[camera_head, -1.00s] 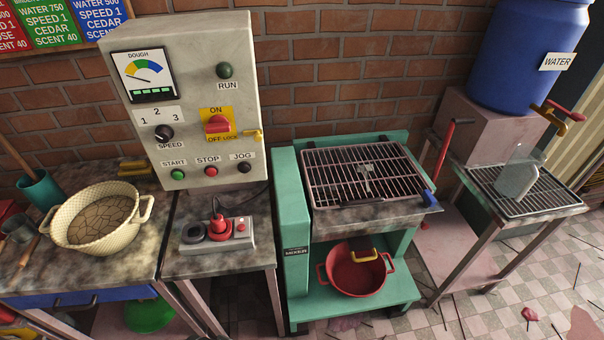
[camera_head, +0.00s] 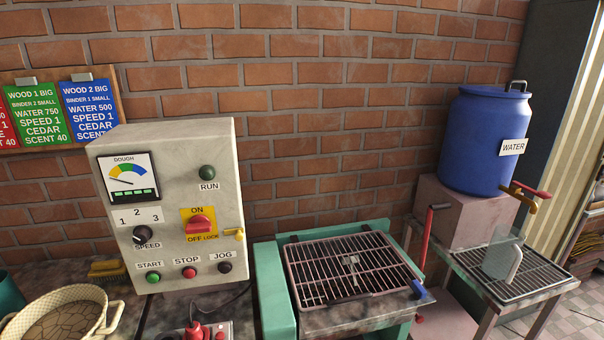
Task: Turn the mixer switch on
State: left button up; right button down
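The mixer control box (camera_head: 172,205) is a cream cabinet standing against the brick wall at the left. Its red rotary switch (camera_head: 199,225) sits on a yellow plate marked ON at the top and OFF LOCK at the bottom. The red handle lies roughly crosswise, slightly tilted; I cannot tell its exact setting. A yellow lock piece (camera_head: 234,233) sticks out at the plate's right. The RUN lamp (camera_head: 207,172) looks dark green. START (camera_head: 153,277), STOP (camera_head: 190,272) and JOG (camera_head: 225,267) buttons sit below, with a SPEED knob (camera_head: 141,235) at the left. Neither gripper is in view.
A cream basket-like bowl (camera_head: 60,313) stands at the lower left. A grated green machine (camera_head: 353,268) stands right of the box. A blue water barrel (camera_head: 486,140) sits on a pink block (camera_head: 468,207) at the right. The space before the box front looks clear.

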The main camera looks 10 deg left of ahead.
aim_at(198, 224)
jog(key=u, duration=0.05)
jog(key=k, duration=1.1)
jog(key=z, duration=0.7)
jog(key=i, duration=1.3)
jog(key=u, duration=0.65)
